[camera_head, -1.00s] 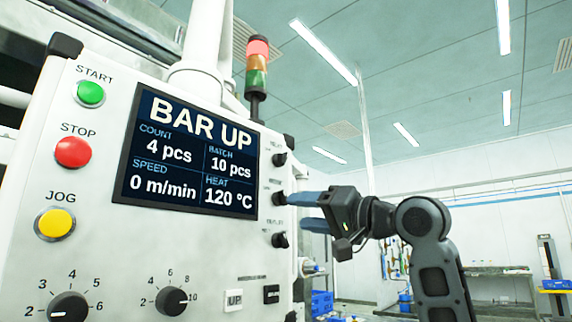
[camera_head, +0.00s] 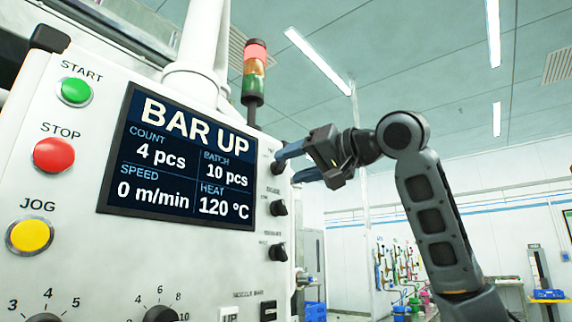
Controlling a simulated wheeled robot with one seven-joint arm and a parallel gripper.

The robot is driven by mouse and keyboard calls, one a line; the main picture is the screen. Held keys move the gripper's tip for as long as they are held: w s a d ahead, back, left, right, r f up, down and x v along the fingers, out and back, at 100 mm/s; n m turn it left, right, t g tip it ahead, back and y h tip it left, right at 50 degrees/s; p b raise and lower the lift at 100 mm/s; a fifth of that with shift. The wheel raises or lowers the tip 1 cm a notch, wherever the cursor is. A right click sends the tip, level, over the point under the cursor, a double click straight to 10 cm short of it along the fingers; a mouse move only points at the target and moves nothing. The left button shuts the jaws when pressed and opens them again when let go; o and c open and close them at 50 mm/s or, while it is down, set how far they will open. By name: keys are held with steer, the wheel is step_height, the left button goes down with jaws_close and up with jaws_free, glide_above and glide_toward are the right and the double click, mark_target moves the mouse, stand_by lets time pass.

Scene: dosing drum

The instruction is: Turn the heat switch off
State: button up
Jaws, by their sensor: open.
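A white control panel (camera_head: 170,250) fills the left side. Its display (camera_head: 180,152) reads BAR UP, with HEAT at 120 °C. Three black rotary switches stand in a column at the panel's right edge: a top one (camera_head: 278,166), a middle one (camera_head: 278,208) and a bottom one (camera_head: 278,252). Their labels are too small to read, so I cannot tell which is the heat switch. My gripper (camera_head: 286,167) is open, its blue fingers pointing left at the top switch. One fingertip is above that switch and one is at its lower right. I cannot tell whether they touch it.
Green START (camera_head: 75,91), red STOP (camera_head: 54,155) and yellow JOG (camera_head: 30,235) buttons line the panel's left. Dials sit along the bottom. A signal tower (camera_head: 254,75) with a lit red top rises behind the panel.

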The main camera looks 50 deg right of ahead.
mark_target(280, 167)
steer(key=shift+w, duration=1.35)
steer(key=shift+c, duration=0.4)
steer(key=c, duration=0.9)
steer(key=shift+c, duration=0.2)
steer(key=n, duration=0.6)
steer(key=shift+d+n, duration=0.15)
steer(key=shift+n, duration=0.15)
steer(key=n, duration=0.5)
steer(key=shift+d, duration=0.15)
steer(key=shift+n, duration=0.3)
